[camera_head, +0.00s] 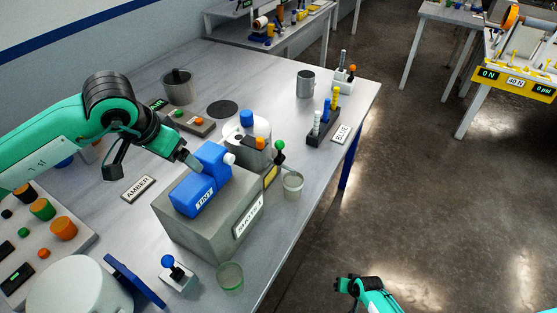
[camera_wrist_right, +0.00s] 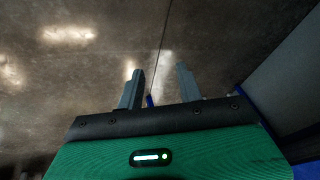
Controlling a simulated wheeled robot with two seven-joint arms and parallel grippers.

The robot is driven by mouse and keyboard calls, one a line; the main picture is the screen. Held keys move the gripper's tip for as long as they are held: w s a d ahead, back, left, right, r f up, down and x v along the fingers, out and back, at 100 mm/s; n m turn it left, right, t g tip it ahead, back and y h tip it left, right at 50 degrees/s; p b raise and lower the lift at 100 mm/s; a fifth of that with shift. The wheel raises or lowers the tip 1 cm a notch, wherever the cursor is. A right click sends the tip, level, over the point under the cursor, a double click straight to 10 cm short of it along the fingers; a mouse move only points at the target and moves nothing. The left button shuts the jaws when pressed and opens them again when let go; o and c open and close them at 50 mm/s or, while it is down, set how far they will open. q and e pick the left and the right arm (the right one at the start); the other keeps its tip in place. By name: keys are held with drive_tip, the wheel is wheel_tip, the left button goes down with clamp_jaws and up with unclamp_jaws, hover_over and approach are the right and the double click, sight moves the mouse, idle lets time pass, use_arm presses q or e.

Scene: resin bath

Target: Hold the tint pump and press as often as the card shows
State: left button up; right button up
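The blue tint pump (camera_head: 196,192), labelled TINT, sits on a grey block (camera_head: 185,238), with a raised blue part and a white tip at its right. A white card (camera_head: 248,217) with dark print is on the block's front right; I cannot read it surely. My left gripper (camera_head: 190,161) reaches in from the left with its fingertips at the pump's upper back side. I cannot tell whether it touches or grips the pump. My right gripper (camera_head: 346,285) is over the floor, away from the table. In the right wrist view its two fingers (camera_wrist_right: 160,88) stand apart with nothing between them.
A clear cup (camera_head: 292,186) stands right of the pump, and a greenish cup (camera_head: 230,277) in front. AMBER (camera_head: 138,189) and BLUE (camera_head: 342,134) labels lie on the table.

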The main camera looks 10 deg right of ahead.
sight(200, 176)
drive_tip(key=w+a+r+t+y, duration=0.1)
drive_tip(key=w+a+r+y, duration=0.1)
drive_tip(key=w+r, duration=0.6)
drive_tip(key=w+a+r+m+t+y, duration=0.15)
drive_tip(key=w+r, duration=0.25)
drive_tip(key=r, duration=0.8)
drive_tip(key=w+a+r+y, duration=0.1)
drive_tip(key=w+a+r, duration=0.2)
drive_tip(key=w+r, duration=0.5)
use_arm(q)
drive_tip(key=x, duration=1.4)
use_arm(e)
drive_tip(key=s+a+r+n+y, duration=0.1)
drive_tip(key=s+a+r+y, duration=0.1)
drive_tip(key=a+r, duration=0.3)
drive_tip(key=s+a+r+n+g+y, duration=0.1)
drive_tip(key=a+r, duration=0.4)
drive_tip(key=r, duration=0.8)
drive_tip(key=s+a+r+n+g+y, duration=0.1)
drive_tip(key=s+a+r+n+y, duration=0.2)
drive_tip(key=r, duration=0.6)
drive_tip(key=s+a+y, duration=0.1)
drive_tip(key=a+y, duration=0.1)
drive_tip(key=a, duration=0.1)
drive_tip(key=shift+s+y, duration=0.15)
drive_tip(key=shift+y, duration=0.2)
use_arm(q)
drive_tip(key=shift+c, duration=0.3)
drive_tip(key=c, duration=1.2)
